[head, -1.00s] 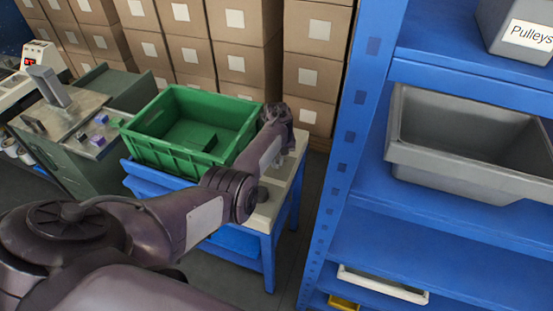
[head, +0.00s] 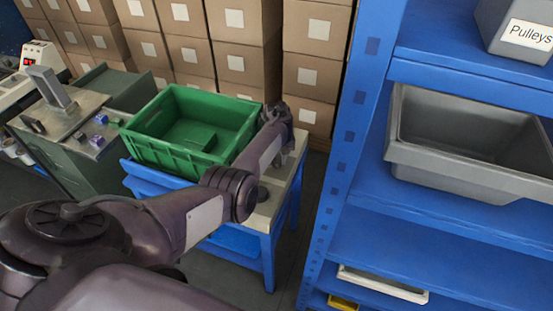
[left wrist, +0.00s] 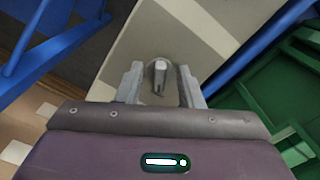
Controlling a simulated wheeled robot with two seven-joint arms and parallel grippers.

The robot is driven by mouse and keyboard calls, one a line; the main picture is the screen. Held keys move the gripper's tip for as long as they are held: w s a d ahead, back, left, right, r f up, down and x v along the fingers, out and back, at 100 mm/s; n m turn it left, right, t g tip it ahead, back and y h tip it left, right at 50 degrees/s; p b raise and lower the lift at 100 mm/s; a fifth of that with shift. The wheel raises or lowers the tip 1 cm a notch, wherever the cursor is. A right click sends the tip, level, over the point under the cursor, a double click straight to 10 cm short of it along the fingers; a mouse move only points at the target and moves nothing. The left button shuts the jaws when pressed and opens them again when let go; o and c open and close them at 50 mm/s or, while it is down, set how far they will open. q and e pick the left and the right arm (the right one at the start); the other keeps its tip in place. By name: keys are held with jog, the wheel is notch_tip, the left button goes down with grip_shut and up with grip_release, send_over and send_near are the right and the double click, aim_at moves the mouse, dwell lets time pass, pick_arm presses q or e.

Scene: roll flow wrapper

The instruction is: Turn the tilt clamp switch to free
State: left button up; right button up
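A small grey knob switch with a pale pointer (left wrist: 159,78) stands on a beige and grey surface in the left wrist view; I take it to be the tilt clamp switch. My left gripper (left wrist: 160,86) is open, with one finger on each side of the knob and a gap showing on both sides. In the head view my left gripper (head: 286,158) is mostly hidden by its own wrist, above the right end of the blue stand's pale top (head: 262,214). The knob and its marks cannot be made out there. My right gripper is in neither view.
A green crate (head: 170,157) sits on the blue stand, left of my forearm. A blue shelf rack with a grey bin (head: 460,180) stands at right. Stacked cartons (head: 240,65) are behind. A bench with small purple pieces (head: 97,142) is at left.

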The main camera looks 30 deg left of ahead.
aim_at(276, 162)
pick_arm(q)
jog(key=shift+r+p, duration=0.45)
jog(key=shift+r, duration=3.45)
